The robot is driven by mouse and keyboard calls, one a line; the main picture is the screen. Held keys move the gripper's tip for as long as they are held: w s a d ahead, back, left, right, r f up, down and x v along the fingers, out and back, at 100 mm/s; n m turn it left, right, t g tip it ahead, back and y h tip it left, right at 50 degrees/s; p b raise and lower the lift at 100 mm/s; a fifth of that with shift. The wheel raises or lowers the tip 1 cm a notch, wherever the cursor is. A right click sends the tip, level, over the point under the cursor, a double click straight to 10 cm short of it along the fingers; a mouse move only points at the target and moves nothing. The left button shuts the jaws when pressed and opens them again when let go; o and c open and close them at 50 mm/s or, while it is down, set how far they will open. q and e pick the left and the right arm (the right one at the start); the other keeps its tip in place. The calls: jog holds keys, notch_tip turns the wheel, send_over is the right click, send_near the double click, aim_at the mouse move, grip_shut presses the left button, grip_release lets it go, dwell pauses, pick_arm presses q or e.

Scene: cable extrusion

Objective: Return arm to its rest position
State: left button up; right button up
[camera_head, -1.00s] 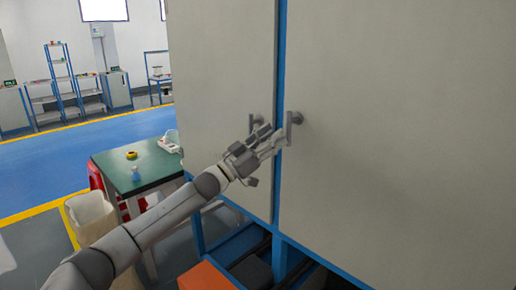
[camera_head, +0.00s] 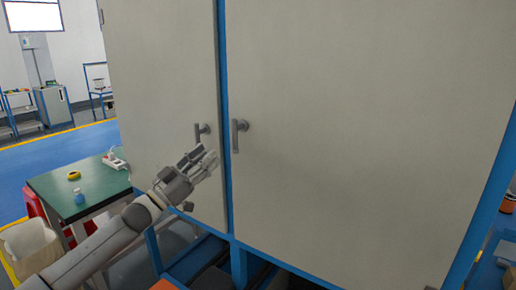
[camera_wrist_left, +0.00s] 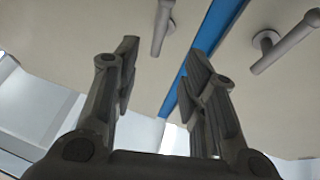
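My left gripper (camera_head: 210,158) is in front of the tall cabinet's left door (camera_head: 160,80), just below the left door handle (camera_head: 202,132). In the left wrist view its two fingers (camera_wrist_left: 163,75) stand apart with nothing between them. The right door handle (camera_head: 238,135) is to the right of the fingers and clear of them. Both grey handles also show beyond the fingers in the left wrist view, the left one (camera_wrist_left: 162,28) and the right one (camera_wrist_left: 285,42). Both doors look shut. My right gripper is not in view.
A green-topped table (camera_head: 100,185) stands left of the cabinet, with yellow tape (camera_head: 73,175), a blue bottle (camera_head: 79,197) and a white power strip (camera_head: 114,160). A bin (camera_head: 30,247) is beside it. The right door (camera_head: 360,110) fills the right side.

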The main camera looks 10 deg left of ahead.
pick_arm(q)
jog(key=s+d+f+n+g+y, duration=0.15)
jog(key=s+d+f, duration=0.25)
jog(key=f, duration=0.5)
jog(key=s+d+f+n+g+y, duration=0.1)
jog(key=s+d+f+g+y, duration=0.15)
jog(key=d+f, duration=0.4)
jog(key=s+d+f+n+g+y, duration=0.1)
jog(key=s+d+f+y, duration=0.3)
jog(key=f, duration=0.6)
jog(key=s+a+f+g+y, duration=0.15)
jog(key=s+f+g, duration=0.25)
jog(key=s, duration=0.7)
jog(key=s+a+f+n+g+y, duration=0.1)
jog(key=s+a+f+g, duration=0.2)
jog(key=s, duration=0.8)
jog(key=s+a+f+g+y, duration=0.1)
jog(key=s+f+g, duration=0.4)
jog(key=s, duration=0.6)
notch_tip(320, 180, down, 26)
jog(key=s, duration=0.1)
jog(key=s+a+f+g, duration=0.1)
jog(key=s+a+f, duration=0.1)
jog(key=s+f, duration=1.4)
jog(key=shift+s+a+f, duration=0.2)
jog(key=shift+s+f, duration=0.15)
jog(key=shift+s, duration=0.25)
jog(key=shift+y, duration=0.25)
